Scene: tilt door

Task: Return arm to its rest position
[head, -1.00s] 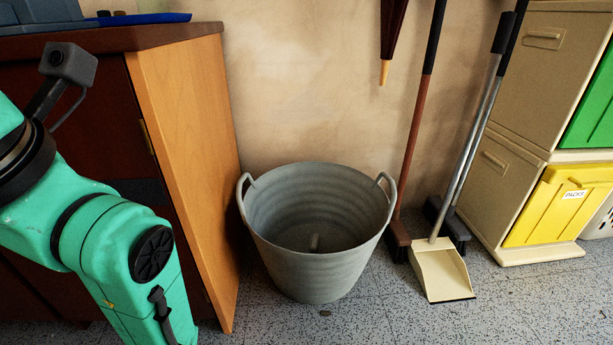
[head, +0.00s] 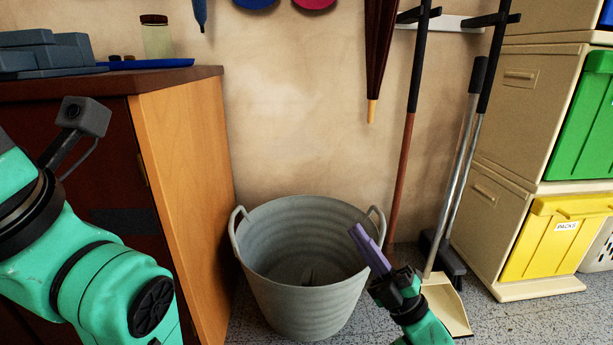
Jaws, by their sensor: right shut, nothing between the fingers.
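My right gripper (head: 355,232) is in the lower right of the head view, its purple fingers shut with nothing between them. It points up and left, in front of the right rim of a grey bucket (head: 300,306); I cannot tell whether it touches the rim. My right arm comes in from the bottom edge. My left arm fills the lower left, in front of a wooden cabinet (head: 187,190) with a dark red-brown front. The left gripper is out of view.
A broom (head: 404,165) and a long-handled dustpan (head: 447,305) stand right of the bucket. Cream storage boxes (head: 490,215) with green and yellow fronts are stacked at the right. A closed umbrella (head: 379,55) hangs on the wall. A blue tray (head: 150,64) lies on the cabinet top.

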